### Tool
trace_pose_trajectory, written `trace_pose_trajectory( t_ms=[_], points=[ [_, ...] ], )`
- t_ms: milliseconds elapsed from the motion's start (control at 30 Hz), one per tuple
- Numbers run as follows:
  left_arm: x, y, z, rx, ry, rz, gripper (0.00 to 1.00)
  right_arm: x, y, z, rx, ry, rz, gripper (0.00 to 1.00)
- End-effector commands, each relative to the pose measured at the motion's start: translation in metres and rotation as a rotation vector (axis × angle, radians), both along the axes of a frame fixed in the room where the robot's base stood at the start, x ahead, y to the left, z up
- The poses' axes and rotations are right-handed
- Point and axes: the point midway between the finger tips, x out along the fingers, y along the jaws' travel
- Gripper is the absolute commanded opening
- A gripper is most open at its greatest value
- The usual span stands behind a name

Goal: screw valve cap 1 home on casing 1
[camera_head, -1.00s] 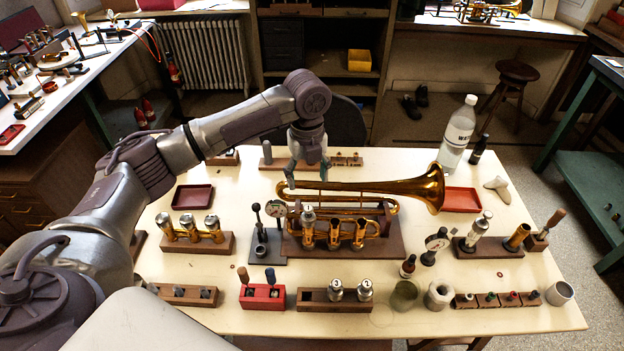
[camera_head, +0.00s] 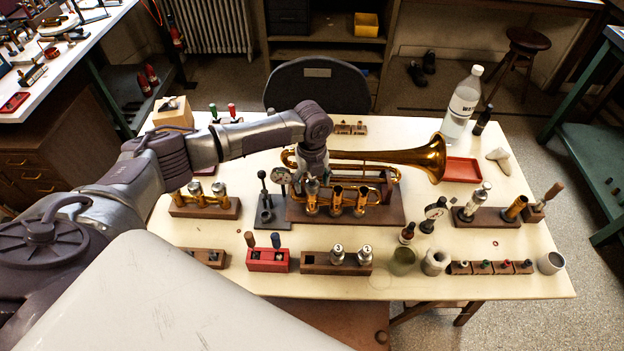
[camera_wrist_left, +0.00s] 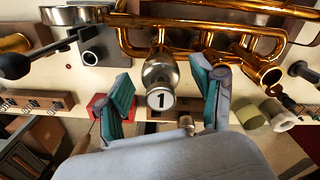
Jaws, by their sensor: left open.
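The brass horn (camera_head: 400,162) lies on a dark wooden stand on the bench, its bell to the right. Silver valve cap 1 (camera_wrist_left: 160,98), marked "1", sits on top of casing 1 (camera_head: 311,205), the leftmost of the three casings. I cannot tell how far it is threaded on. My left gripper (camera_wrist_left: 164,100) is open, with its teal pads on both sides of the cap and gaps visible. In the head view, the left gripper (camera_head: 318,176) is over casing 1, its fingers partly hidden. My right gripper is out of view.
Caps 3 (camera_head: 337,254) and 2 (camera_head: 365,255) stand in a wooden block in front. A red block (camera_head: 268,260) holds two handled tools. A water bottle (camera_head: 463,103) stands at back right.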

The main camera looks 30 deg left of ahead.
Motion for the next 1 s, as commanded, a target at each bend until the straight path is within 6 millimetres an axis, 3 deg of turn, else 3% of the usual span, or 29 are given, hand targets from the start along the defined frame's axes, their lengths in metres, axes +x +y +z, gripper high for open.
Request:
trace_pose_trajectory(
  t_ms=[233, 567, 600, 800, 1000],
  points=[
    [-0.0001, -0.0002, -0.0004, 0.0, 0.0, -0.001, 0.64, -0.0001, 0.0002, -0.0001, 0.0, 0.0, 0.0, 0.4],
    [0.0001, -0.0002, 0.0, 0.0, 0.0, -0.001, 0.09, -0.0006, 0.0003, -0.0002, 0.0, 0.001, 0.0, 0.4],
    [0.0001, -0.0002, 0.0, 0.0, 0.0, -0.001, 0.36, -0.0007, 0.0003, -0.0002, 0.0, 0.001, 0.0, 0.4],
    [0.0001, -0.0001, 0.0001, 0.0, 0.0, -0.001, 0.03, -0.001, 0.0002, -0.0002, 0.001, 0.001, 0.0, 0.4],
    [0.0002, 0.0001, -0.0006, 0.001, -0.001, -0.069, 0.0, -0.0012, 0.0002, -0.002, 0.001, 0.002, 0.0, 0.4]
  ],
)
